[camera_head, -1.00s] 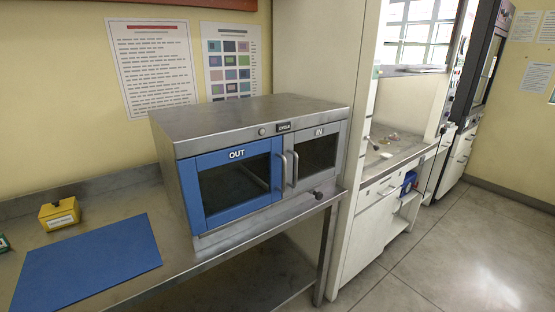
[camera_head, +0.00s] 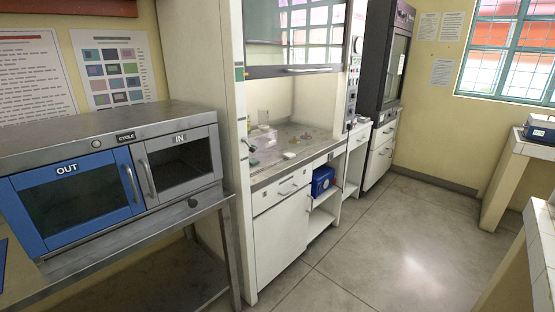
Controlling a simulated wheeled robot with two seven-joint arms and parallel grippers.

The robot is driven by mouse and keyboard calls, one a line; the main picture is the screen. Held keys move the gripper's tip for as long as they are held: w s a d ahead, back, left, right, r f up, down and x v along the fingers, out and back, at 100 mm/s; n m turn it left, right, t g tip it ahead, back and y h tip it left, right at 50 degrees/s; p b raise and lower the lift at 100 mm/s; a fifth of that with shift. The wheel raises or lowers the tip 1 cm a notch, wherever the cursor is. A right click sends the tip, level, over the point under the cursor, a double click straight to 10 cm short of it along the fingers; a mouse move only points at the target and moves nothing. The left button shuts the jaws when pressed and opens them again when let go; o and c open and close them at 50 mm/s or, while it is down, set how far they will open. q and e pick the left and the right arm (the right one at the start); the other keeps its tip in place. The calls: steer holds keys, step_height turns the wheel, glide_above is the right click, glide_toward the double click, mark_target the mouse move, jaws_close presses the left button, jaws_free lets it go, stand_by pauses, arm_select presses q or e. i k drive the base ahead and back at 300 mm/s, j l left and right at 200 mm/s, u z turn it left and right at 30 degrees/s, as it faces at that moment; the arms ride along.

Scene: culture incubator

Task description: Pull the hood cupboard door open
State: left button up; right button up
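The fume hood (camera_head: 233,150) stands in the middle of the head view, its sash raised above a grey worktop. Below the worktop, the white hood cupboard door (camera_head: 281,243) is shut. A small handle shows near its upper right edge (camera_head: 308,211). A drawer (camera_head: 282,190) with a bar handle sits above the door. To the right of the door is an open shelf bay with a blue box (camera_head: 322,181) in it. Neither of my grippers is in view.
A steel pass box (camera_head: 100,132) with a blue OUT door (camera_head: 80,198) and an IN door (camera_head: 180,164) sits on a steel bench at left. A bench with a blue device (camera_head: 540,130) stands at right. The grey floor (camera_head: 400,235) between is clear.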

mark_target(280, 232)
steer(key=i+l, duration=0.15)
steer(key=i, duration=0.3)
steer(key=i+l, duration=0.15)
steer(key=i, duration=0.35)
steer(key=i+l, duration=0.15)
steer(key=i, duration=0.3)
